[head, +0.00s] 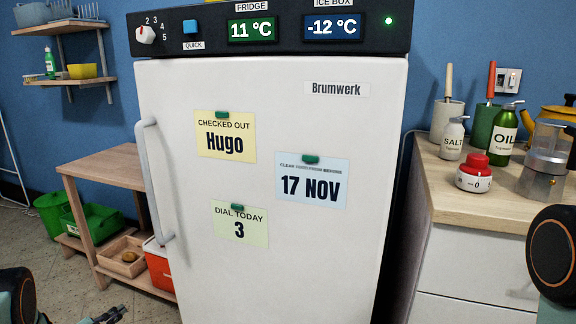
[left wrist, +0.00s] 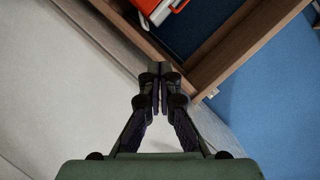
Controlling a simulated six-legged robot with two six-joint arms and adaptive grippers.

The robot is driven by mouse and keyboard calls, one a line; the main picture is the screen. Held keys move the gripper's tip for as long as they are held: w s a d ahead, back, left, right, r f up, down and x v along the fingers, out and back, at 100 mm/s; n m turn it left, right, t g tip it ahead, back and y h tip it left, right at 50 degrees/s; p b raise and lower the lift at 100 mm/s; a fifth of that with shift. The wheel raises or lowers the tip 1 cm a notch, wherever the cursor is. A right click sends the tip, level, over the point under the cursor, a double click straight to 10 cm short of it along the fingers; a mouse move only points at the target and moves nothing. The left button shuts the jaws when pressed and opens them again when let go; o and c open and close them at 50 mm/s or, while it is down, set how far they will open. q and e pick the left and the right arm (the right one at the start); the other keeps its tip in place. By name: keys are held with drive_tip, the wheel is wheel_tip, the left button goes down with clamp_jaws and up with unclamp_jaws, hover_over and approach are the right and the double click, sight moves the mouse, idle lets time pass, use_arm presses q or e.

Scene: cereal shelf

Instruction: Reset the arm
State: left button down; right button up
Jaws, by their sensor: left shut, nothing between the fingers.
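My left gripper (head: 112,315) shows at the bottom edge of the head view, low in front of the fridge's left side. In the left wrist view its fingers (left wrist: 157,72) are together and hold nothing. A wooden frame edge and an orange-red thing (left wrist: 160,8) show beyond the fingertips there. The white fridge (head: 300,130) stands upright in the middle of the head view with its door shut. My right gripper is not in view; only a part of my right arm shows at the right edge.
A wooden shelf unit (head: 108,165) stands left of the fridge, with an orange box (head: 160,262) and a small wooden tray (head: 122,262) on its lower board. At the right, a counter (head: 450,195) carries bottles, a red timer and a coffee pot.

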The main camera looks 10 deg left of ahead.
use_arm(q)
drive_tip(key=s+d+f+n+g+p, duration=0.1)
drive_tip(key=s+d+f+n+g, duration=0.35)
drive_tip(key=s+d, duration=0.55)
drive_tip(key=s+d+f+n+g+p, duration=0.1)
drive_tip(key=s+d+f+n+g, duration=0.35)
drive_tip(key=s+d, duration=0.6)
drive_tip(key=s+d+r+n+g+h+p, duration=0.15)
drive_tip(key=s+d+r+g, duration=0.3)
drive_tip(key=s+d, duration=0.6)
drive_tip(key=s+d+r+m+g+p, duration=0.1)
drive_tip(key=s+d+r+p, duration=0.2)
drive_tip(key=r, duration=0.7)
drive_tip(key=shift+s+d+y, duration=0.35)
drive_tip(key=shift+s+d, duration=0.05)
drive_tip(key=shift+s, duration=0.6)
